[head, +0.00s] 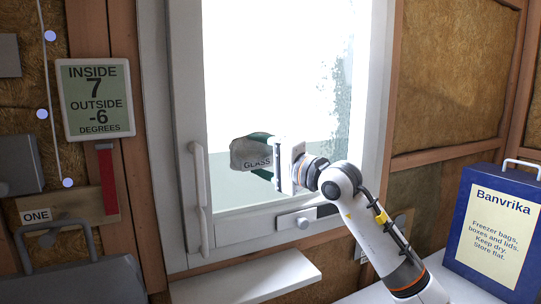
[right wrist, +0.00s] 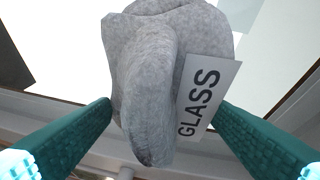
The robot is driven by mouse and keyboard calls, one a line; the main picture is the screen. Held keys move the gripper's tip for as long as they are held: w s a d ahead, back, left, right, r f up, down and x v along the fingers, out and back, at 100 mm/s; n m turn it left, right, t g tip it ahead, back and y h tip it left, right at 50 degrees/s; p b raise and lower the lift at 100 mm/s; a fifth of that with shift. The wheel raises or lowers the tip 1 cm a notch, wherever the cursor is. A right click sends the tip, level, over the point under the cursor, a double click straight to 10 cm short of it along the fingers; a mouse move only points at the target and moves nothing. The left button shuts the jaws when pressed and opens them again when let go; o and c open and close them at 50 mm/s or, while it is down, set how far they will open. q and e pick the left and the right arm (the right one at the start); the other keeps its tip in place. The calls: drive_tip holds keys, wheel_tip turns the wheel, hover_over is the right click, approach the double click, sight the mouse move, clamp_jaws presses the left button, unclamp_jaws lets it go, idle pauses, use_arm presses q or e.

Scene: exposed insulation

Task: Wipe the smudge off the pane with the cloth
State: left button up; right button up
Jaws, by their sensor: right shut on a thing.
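My right gripper (head: 256,155) is shut on a grey cloth (head: 241,153) with a white tag reading GLASS. It holds the cloth at the lower part of the bright window pane (head: 265,70); whether the cloth touches the glass cannot be told. In the right wrist view the bunched cloth (right wrist: 148,75) sits between the teal fingers, with the pane (right wrist: 60,45) behind it. A speckled grey-green patch (head: 341,90) shows along the pane's right side; I cannot tell whether it is a smudge or something outside. My left gripper is not in view.
The window frame has a vertical handle (head: 200,195) at left and a latch (head: 303,217) below. A white ledge (head: 245,277) juts out underneath. A blue Banvrika box (head: 495,225) stands at right. A temperature sign (head: 96,98) and grey cases (head: 75,278) are at left.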

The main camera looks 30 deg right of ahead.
drive_tip(key=shift+a, duration=0.45)
drive_tip(key=shift+s+f+b, duration=0.2)
drive_tip(key=shift+s+b, duration=0.45)
drive_tip(key=s+b, duration=0.2)
drive_tip(key=s, duration=0.1)
drive_tip(key=shift+s+a+r, duration=0.1)
drive_tip(key=shift+s, duration=0.2)
drive_tip(key=shift+s+r, duration=0.1)
drive_tip(key=shift+s, duration=0.35)
drive_tip(key=s+b, duration=0.1)
drive_tip(key=s, duration=0.2)
drive_tip(key=shift+a+b, duration=0.1)
drive_tip(key=shift+b, duration=0.25)
